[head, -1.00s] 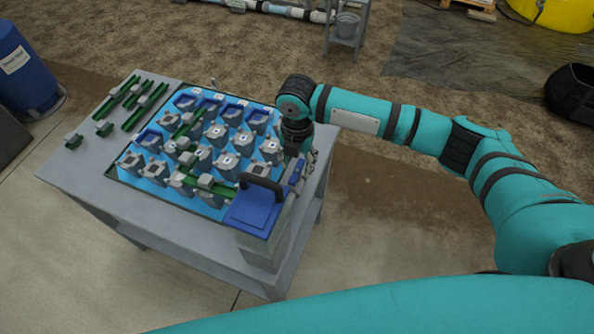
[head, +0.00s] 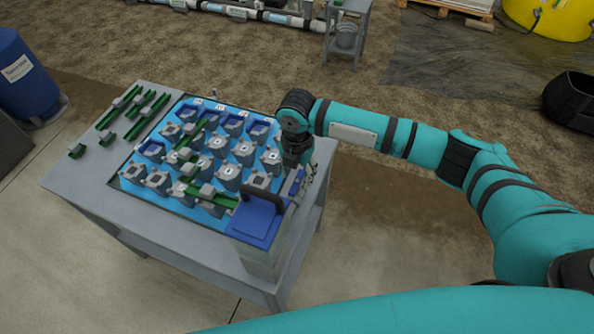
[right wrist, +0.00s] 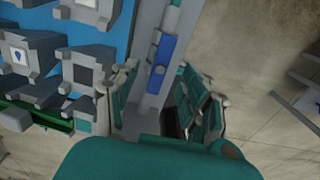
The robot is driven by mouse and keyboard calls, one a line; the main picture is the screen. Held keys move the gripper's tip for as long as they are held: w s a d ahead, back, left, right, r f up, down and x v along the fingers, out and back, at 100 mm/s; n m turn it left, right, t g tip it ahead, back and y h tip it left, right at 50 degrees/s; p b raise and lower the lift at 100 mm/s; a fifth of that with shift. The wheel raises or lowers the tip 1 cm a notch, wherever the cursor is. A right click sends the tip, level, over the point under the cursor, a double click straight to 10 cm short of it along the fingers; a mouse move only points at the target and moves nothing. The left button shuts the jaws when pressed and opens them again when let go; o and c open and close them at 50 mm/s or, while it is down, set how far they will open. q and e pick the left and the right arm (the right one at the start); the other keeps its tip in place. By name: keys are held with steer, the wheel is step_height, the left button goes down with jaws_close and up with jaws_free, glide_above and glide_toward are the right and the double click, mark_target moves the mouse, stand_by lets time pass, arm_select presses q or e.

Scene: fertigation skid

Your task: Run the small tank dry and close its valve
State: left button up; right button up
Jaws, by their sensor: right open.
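A blue lidded box (head: 255,220) with a black handle (head: 263,193) is at the table's near right corner; I cannot tell whether it is the small tank. My right gripper (head: 305,180) points down just behind it, at the table's right edge. In the right wrist view the open fingers of my right gripper (right wrist: 163,108) stand either side of a grey rail (right wrist: 150,90) with a blue strip (right wrist: 160,65). Nothing is visibly held. I cannot make out a valve or a liquid level. My left gripper is out of view.
The grey table (head: 85,187) carries a blue board with several grey blocks and green channels (head: 212,196). More green pieces (head: 137,105) lie at its back left. A blue drum (head: 20,75) stands far left. The floor right of the table is clear.

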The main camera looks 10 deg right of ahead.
mark_target(297, 181)
steer(key=shift+f, duration=0.1)
steer(key=shift+f+b, duration=0.95)
steer(key=shift+f, duration=1.2)
